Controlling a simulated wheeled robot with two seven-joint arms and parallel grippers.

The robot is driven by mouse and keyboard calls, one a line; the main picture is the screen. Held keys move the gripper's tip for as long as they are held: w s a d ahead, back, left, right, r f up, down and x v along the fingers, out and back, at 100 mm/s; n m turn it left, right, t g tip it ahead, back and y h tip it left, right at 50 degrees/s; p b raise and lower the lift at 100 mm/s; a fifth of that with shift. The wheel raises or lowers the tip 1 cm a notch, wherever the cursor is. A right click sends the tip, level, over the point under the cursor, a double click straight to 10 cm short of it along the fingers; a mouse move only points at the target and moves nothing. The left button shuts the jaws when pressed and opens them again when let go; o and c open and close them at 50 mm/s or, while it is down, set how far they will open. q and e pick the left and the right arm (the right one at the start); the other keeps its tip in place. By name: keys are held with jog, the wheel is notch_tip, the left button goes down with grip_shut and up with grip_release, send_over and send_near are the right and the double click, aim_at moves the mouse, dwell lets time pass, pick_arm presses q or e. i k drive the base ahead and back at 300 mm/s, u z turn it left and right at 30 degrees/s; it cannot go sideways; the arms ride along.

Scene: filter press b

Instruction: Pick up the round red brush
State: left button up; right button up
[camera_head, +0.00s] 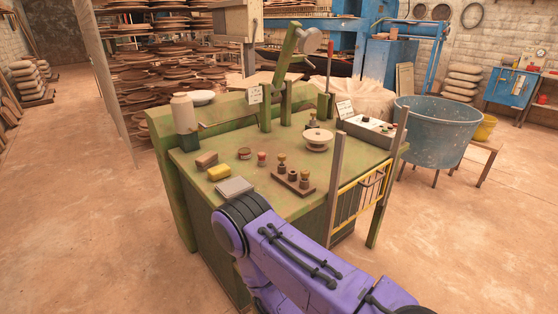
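A small round red object (262,158), which looks like the red brush, stands on the green worktable (215,196). It is too small to make out bristles. A low round brown item (245,153) lies just to its left, and a wooden block with several small knobbed pieces (293,183) lies to its right, nearer me. One purple arm of mine crosses the lower middle of the view, in front of the table's near edge. Neither of my grippers is in view.
A yellow sponge (219,173), a brown brick-like block (206,160) and a grey pad (235,187) lie on the left part of the table. A pale round wheel (318,139) and a grey control box (368,130) are at the right. A blue tub (437,140) stands beyond.

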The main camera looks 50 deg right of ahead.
aim_at(260, 156)
jog(key=z, duration=1.85)
